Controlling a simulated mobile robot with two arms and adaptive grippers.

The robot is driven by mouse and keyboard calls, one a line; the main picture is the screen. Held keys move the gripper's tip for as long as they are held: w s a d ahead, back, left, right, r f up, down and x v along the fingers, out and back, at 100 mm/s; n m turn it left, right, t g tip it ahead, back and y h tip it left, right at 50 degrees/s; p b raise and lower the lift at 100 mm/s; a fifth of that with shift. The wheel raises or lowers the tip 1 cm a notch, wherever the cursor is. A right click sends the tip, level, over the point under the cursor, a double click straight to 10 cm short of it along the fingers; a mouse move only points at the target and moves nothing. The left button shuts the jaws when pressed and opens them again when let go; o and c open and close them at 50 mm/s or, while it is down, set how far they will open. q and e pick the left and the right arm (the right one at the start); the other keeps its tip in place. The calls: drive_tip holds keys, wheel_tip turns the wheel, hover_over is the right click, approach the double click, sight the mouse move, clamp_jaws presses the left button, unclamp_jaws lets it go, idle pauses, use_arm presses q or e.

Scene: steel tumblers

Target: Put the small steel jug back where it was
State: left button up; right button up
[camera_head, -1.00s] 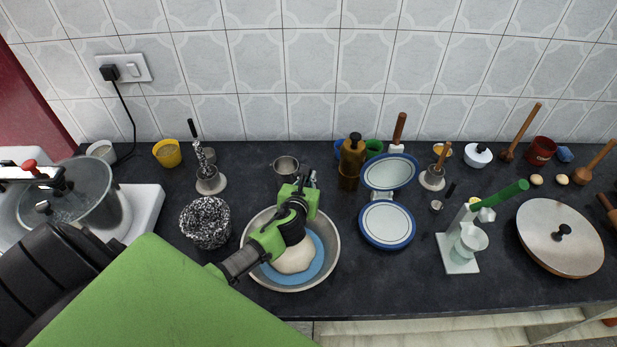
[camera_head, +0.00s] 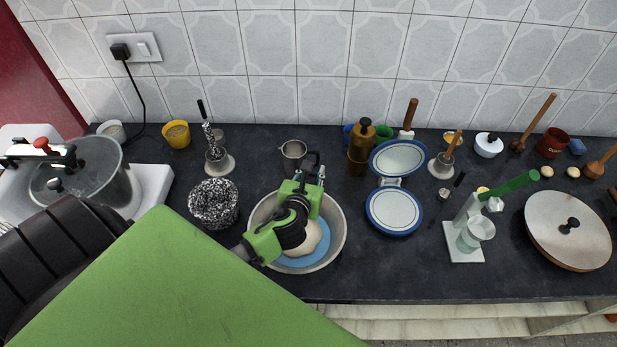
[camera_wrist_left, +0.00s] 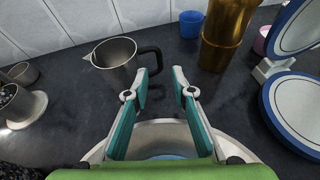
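The small steel jug (camera_head: 292,153) stands upright on the dark counter behind the steel bowl. In the left wrist view the jug (camera_wrist_left: 115,62) shows its open top, with its black handle (camera_wrist_left: 157,55) turned towards my fingers. My left gripper (camera_head: 309,177) is above the back part of the bowl, just in front of the jug. Its two teal fingers (camera_wrist_left: 161,86) are apart, with nothing clasped between them; the handle lies just beyond the tips. My right gripper is not in view.
A steel bowl (camera_head: 339,238) with dough on a blue disc is under my left gripper. A speckled pot (camera_head: 213,204) stands to the left. A brown bottle (camera_head: 360,150) and a blue-rimmed plate pair (camera_head: 394,211) stand to the right.

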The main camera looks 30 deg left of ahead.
use_arm(q)
drive_tip(key=shift+v, duration=2.75)
drive_tip(key=shift+w, duration=0.1)
